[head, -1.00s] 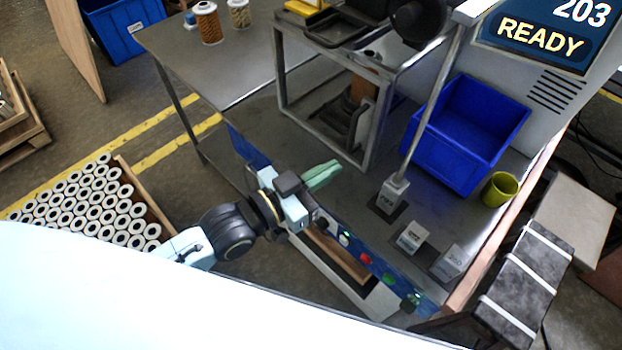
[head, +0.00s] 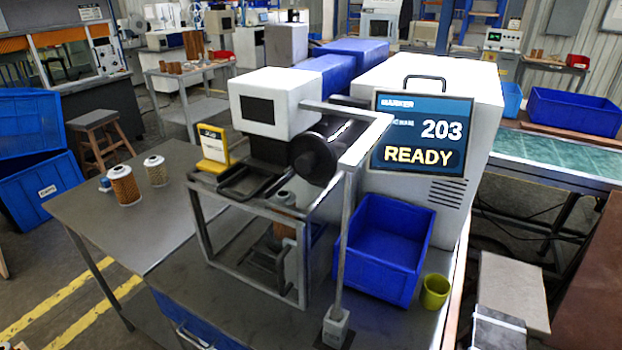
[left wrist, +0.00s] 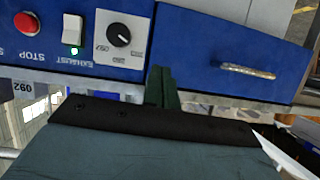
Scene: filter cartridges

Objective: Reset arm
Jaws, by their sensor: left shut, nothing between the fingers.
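My left gripper shows in the left wrist view (left wrist: 160,85), its narrow green fingers together with nothing between them. It points at the blue front panel (left wrist: 140,75) of the workbench, apart from or near its lower edge; the exact gap is hard to judge. On that panel are a red stop button (left wrist: 26,22), a white exhaust switch (left wrist: 72,30) and a black knob (left wrist: 119,35). In the head view neither gripper shows. The right gripper is not in any view.
The bench top (head: 110,215) carries two filter cartridges (head: 124,186), a marking machine with a READY screen (head: 422,133), a blue bin (head: 380,250) and an olive cup (head: 435,291). A drawer handle (left wrist: 248,71) sticks out of the panel. Blue crates (head: 40,185) stand at left.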

